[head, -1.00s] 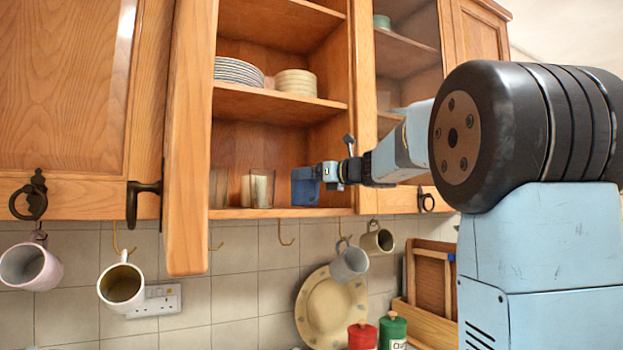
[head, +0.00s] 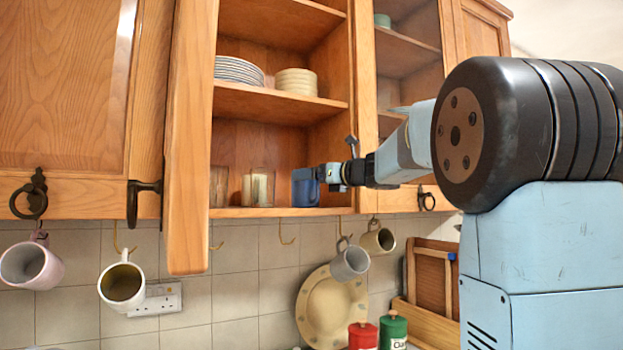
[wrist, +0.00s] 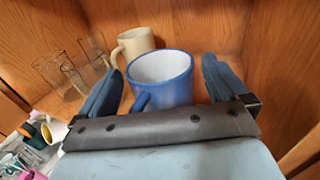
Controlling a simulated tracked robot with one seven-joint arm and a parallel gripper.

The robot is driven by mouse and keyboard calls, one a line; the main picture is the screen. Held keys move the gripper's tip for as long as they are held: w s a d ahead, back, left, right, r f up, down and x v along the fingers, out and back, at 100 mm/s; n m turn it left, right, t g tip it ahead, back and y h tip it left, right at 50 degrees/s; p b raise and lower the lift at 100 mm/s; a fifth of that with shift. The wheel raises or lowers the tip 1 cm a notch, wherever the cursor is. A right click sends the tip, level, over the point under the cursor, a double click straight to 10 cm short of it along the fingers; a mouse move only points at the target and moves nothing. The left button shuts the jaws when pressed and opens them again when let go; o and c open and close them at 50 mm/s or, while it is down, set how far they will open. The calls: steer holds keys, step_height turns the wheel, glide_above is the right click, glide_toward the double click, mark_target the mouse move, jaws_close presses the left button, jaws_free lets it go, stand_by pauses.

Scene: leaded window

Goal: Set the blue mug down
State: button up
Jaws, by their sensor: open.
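The blue mug (wrist: 160,82) stands upright on the lowest shelf of the open cupboard, its white inside and its handle showing in the wrist view. In the head view the blue mug (head: 303,190) is at the right end of that shelf, partly hidden by my gripper (head: 322,174). My gripper is open in the wrist view (wrist: 165,92), with one blue finger on each side of the mug. A gap shows on the right; on the left the finger is close to the handle, and I cannot tell whether they touch.
A cream mug (wrist: 135,44) stands behind the blue mug, with clear glasses (wrist: 62,75) to the left. The cupboard's side wall (wrist: 290,70) is close on the right. Plates (head: 239,71) and bowls (head: 296,82) sit on the shelf above. Several mugs hang on hooks below.

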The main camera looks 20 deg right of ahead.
steer(key=v, duration=1.1)
steer(key=shift+s, duration=0.2)
steer(key=s+a+f+n+g+h, duration=0.25)
steer(key=s+a+f+n, duration=0.25)
steer(key=s+f+n, duration=0.3)
steer(key=s+a+f+n+g+h, duration=0.1)
steer(key=s+a+f+n+g, duration=0.35)
steer(key=f, duration=0.55)
steer(key=s+d+f+n+g+h, duration=0.2)
steer(key=s+f+n+h, duration=0.4)
steer(key=s+f+n, duration=0.9)
steer(key=shift+s+f+n, duration=0.4)
steer(key=shift+f+n, duration=0.15)
steer(key=shift+n, duration=0.3)
steer(key=shift+h, duration=0.25)
